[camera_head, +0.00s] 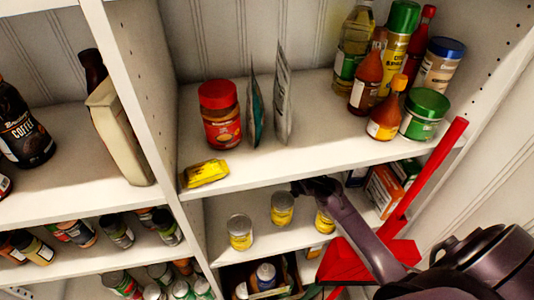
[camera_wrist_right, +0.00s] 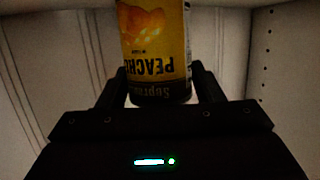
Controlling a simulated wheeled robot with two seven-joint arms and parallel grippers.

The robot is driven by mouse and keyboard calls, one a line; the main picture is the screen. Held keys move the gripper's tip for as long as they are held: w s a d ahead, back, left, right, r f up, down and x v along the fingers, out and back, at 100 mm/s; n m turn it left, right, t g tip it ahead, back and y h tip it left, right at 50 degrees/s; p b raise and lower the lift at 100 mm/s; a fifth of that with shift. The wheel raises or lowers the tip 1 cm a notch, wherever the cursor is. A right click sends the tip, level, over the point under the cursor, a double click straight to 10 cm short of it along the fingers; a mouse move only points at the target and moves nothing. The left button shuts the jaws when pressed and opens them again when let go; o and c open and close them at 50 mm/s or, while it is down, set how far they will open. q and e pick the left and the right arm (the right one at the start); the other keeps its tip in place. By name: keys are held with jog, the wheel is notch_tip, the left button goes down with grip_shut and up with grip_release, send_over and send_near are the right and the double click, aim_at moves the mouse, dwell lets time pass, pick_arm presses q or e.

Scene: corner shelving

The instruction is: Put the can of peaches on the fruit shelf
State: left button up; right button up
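The can of peaches (camera_wrist_right: 155,45) has a yellow label with orange fruit, and its lettering is upside down in the right wrist view. It sits between the two fingers of my right gripper (camera_wrist_right: 160,82), which close against its sides. Its far end is cut off by the picture's top edge. The fruit shelf cannot be told for sure. My left gripper is not in view.
Three yellow-labelled cans stand on the middle shelf (camera_head: 215,210), one (camera_head: 240,232) at left, one (camera_head: 282,210) centre, one (camera_head: 325,222) beside my arm. A yellow packet (camera_head: 205,174) and red-lidded jar (camera_head: 220,125) are above. A red bar (camera_head: 430,175) crosses the right side.

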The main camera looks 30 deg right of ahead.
jog(key=o, duration=0.3)
jog(key=shift+r, duration=0.15)
jog(key=shift+b+v, duration=0.45)
jog(key=shift+v, duration=3.3)
jog(key=shift+a, duration=0.1)
